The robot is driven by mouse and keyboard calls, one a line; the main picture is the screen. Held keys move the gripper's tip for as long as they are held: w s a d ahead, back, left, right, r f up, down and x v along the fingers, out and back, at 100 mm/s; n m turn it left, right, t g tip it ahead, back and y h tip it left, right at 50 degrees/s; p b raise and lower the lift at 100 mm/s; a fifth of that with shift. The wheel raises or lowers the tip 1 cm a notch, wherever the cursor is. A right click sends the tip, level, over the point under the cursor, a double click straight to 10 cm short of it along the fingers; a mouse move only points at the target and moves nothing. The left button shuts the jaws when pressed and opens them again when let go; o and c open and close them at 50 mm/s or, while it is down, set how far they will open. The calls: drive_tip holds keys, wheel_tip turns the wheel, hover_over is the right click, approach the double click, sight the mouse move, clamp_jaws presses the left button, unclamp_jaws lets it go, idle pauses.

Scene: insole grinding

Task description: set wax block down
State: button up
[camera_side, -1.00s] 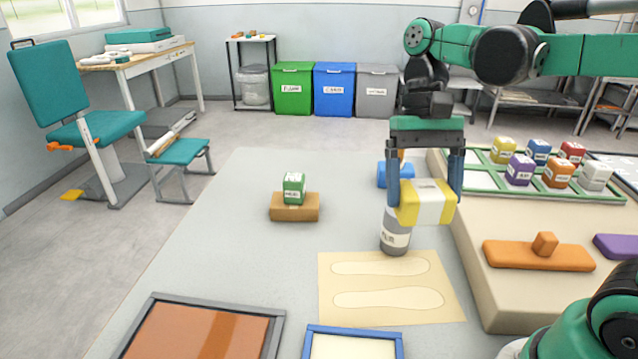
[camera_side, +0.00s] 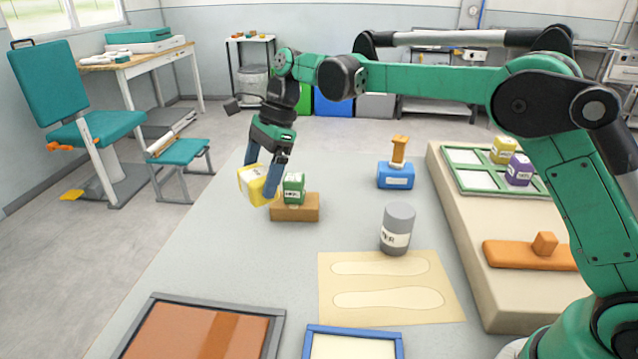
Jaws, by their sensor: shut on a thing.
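My gripper (camera_side: 262,188) is shut on a yellow and white wax block (camera_side: 255,185), which is tilted and held above the table. The block is just left of a small green labelled block (camera_side: 294,188) that sits on a brown wooden base (camera_side: 296,207). From this angle the gripper's right finger overlaps the edge of the base, and I cannot tell whether they touch. The grey table (camera_side: 225,255) below and left of the held block is bare.
A grey labelled can (camera_side: 397,230) stands behind a sheet with insole outlines (camera_side: 390,290). A blue block with an orange handle (camera_side: 396,175) stands farther back. Framed trays (camera_side: 200,330) lie at the front. A green rack (camera_side: 468,175) holds coloured blocks at right.

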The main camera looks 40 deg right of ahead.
drive_tip(key=w+a+f+m, duration=0.1)
drive_tip(key=f, duration=0.3)
drive_tip(key=w+a+f+m, duration=0.1)
drive_tip(key=w+a+f, duration=0.1)
drive_tip(key=f, duration=0.2)
drive_tip(key=w+a+f+m+t, duration=0.1)
drive_tip(key=a+f, duration=0.1)
drive_tip(key=f, duration=0.2)
drive_tip(key=shift+w+f+m+h, duration=0.2)
drive_tip(key=shift+m+h, duration=0.1)
drive_tip(key=shift+m, duration=0.1)
drive_tip(key=shift+f, duration=0.1)
drive_tip(key=o, duration=1.2)
drive_tip(key=shift+o, duration=0.2)
drive_tip(key=v, duration=1.2)
drive_tip(key=shift+s+d, duration=0.2)
drive_tip(key=shift+s, duration=0.05)
drive_tip(key=s+d+r+n+t+h, duration=0.1)
drive_tip(key=s+d+r+n+t, duration=0.15)
drive_tip(key=s+n, duration=0.3)
drive_tip(key=s+d+r+n+t+h, duration=0.1)
drive_tip(key=s+d+r+n, duration=0.25)
drive_tip(key=s+n, duration=0.2)
drive_tip(key=s+d+f+n+t+h, duration=0.2)
drive_tip(key=s+d+f+n, duration=0.3)
drive_tip(key=s+n, duration=0.5)
drive_tip(key=shift+n, duration=0.7)
